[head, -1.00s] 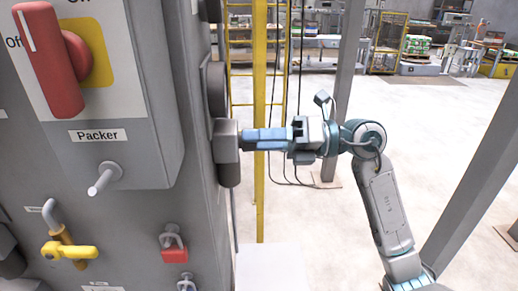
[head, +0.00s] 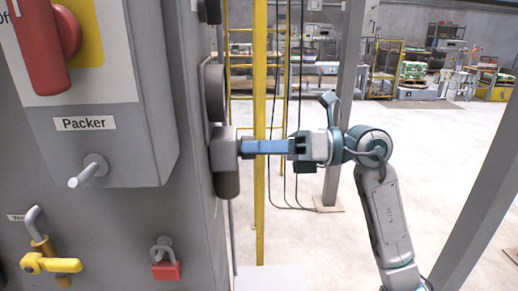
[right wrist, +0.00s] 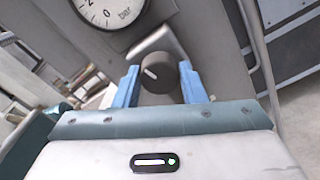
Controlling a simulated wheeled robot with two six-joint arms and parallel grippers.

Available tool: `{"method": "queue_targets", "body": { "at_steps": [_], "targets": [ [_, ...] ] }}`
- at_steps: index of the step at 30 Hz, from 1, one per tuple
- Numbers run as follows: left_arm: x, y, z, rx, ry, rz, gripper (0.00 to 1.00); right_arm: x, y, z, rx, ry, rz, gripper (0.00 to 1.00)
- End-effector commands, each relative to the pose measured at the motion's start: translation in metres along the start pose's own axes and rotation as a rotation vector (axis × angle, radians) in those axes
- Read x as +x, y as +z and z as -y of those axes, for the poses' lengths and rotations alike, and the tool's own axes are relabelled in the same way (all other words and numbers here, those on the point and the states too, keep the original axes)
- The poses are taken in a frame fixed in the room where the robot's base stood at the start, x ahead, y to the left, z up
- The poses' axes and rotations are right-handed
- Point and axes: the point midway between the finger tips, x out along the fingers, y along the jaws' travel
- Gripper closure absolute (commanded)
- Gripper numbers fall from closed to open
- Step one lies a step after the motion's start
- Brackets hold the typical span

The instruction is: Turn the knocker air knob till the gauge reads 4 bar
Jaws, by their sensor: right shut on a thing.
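The knocker air knob (right wrist: 157,75), dark and round with a white pointer line, sits between the blue fingers of my right gripper (right wrist: 158,82) in the right wrist view. The gripper is shut on it from both sides. The pressure gauge (right wrist: 108,10) is just above, a white dial marked in bar, cut off by the frame's top. Its needle cannot be made out. In the head view my right gripper (head: 245,147) reaches left to a grey fitting (head: 224,150) on the cabinet's side. The dial face is not visible there. My left gripper is not in view.
The grey cabinet (head: 200,240) fills the left, with a red switch handle (head: 40,50), a Packer label (head: 84,124), a yellow valve handle (head: 50,264) and a red padlock (head: 166,270). A yellow post (head: 260,200) stands behind the gripper. Open floor lies to the right.

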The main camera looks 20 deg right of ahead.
Motion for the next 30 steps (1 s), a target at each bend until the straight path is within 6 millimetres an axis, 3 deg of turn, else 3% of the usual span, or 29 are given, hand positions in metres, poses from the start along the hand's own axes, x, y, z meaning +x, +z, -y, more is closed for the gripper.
{"method": "queue_targets", "body": {
  "at_steps": [2, 3, 6, 19, 30],
  "targets": [
    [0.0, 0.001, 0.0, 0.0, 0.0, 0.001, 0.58, 0.0, -0.001, 0.0, 0.001, 0.0, -0.002, 0.85],
    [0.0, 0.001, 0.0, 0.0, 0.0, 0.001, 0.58, 0.0, -0.001, 0.0, 0.001, 0.0, -0.002, 0.61],
    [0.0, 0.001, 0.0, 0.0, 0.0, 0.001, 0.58, 0.0, -0.001, 0.0, 0.001, 0.0, -0.001, 0.41],
    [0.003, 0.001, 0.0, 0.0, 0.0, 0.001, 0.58, -0.005, -0.001, 0.001, 0.0, -0.002, -0.001, 0.41],
    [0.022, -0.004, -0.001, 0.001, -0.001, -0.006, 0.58, -0.045, -0.003, 0.003, 0.0, -0.006, -0.003, 0.41]
  ]
}}
